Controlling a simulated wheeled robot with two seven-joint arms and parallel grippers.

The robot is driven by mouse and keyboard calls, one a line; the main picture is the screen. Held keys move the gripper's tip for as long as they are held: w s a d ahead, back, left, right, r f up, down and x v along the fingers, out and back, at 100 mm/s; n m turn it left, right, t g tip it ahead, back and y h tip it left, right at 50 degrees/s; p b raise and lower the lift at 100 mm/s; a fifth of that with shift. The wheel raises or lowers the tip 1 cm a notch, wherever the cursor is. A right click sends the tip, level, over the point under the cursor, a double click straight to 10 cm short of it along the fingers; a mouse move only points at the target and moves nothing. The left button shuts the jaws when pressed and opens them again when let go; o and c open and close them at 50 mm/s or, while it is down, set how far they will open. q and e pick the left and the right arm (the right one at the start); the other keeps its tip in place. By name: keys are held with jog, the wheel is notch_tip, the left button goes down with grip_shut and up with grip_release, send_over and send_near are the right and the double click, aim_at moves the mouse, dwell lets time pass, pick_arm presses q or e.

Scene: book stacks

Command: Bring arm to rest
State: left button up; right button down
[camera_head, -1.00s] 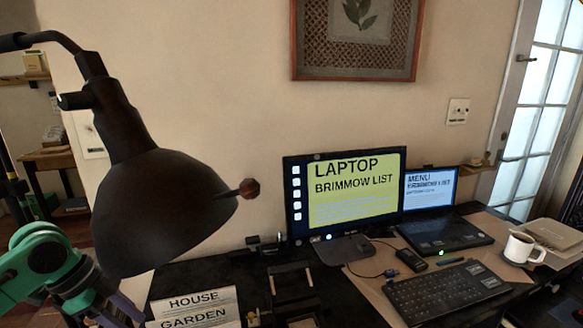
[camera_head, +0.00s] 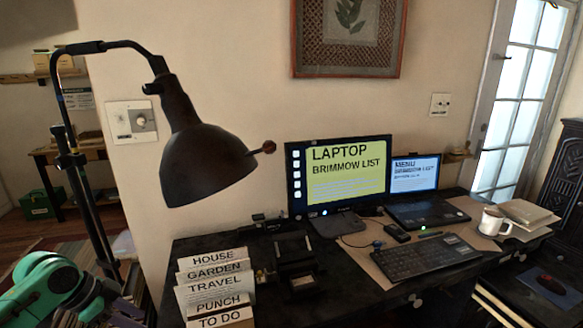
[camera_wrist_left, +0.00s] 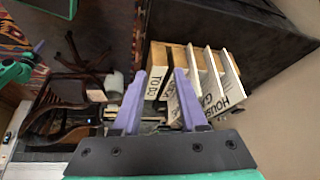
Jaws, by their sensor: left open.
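My left arm (camera_head: 50,285), green and black, comes in at the lower left of the head view. In the left wrist view my left gripper (camera_wrist_left: 158,78) has two purple fingers spread apart with nothing between them. Beyond the fingers is a row of labelled books or cards (camera_wrist_left: 205,75), including "TO DO" and "HOUSE". In the head view the row (camera_head: 215,290) stands on the desk's left end, reading HOUSE, GARDEN, TRAVEL, PUNCH and TO DO. The gripper looks apart from them. My right gripper is not seen.
A black lamp (camera_head: 205,160) arches over the desk's left side, above and beyond my arm. The desk holds a monitor (camera_head: 340,178), laptop (camera_head: 420,190), keyboard (camera_head: 425,258) and white mug (camera_head: 492,222). A chair (camera_wrist_left: 75,75) lies left of the fingers in the wrist view.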

pick_arm(q)
jog(key=a+f+n+t+y, duration=0.1)
jog(key=a+f+n, duration=0.2)
jog(key=f, duration=0.4)
jog(key=a+f+n+t+y, duration=0.1)
jog(key=a+f+n, duration=0.15)
jog(key=f, duration=0.55)
jog(key=s+a+f+n+y, duration=0.1)
jog(key=s+f, duration=0.2)
jog(key=f, duration=0.3)
jog(key=s+a+f+n+g+y, duration=0.1)
jog(key=s+f, duration=0.3)
jog(key=f, duration=0.3)
jog(key=s+f+n, duration=0.1)
jog(key=s+f, duration=0.2)
jog(key=f, duration=0.3)
jog(key=s+d+f+g, duration=0.1)
jog(key=s+d+f, duration=0.4)
jog(key=s, duration=0.4)
jog(key=s+d+f+g, duration=0.1)
jog(key=s+d+f, duration=0.4)
jog(key=s, duration=0.4)
jog(key=s+d+f+g, duration=0.1)
jog(key=s+d+f, duration=0.4)
jog(key=s, duration=0.4)
jog(key=shift+s+d+f, duration=0.3)
jog(key=shift+d+f, duration=0.1)
jog(key=shift+f, duration=0.2)
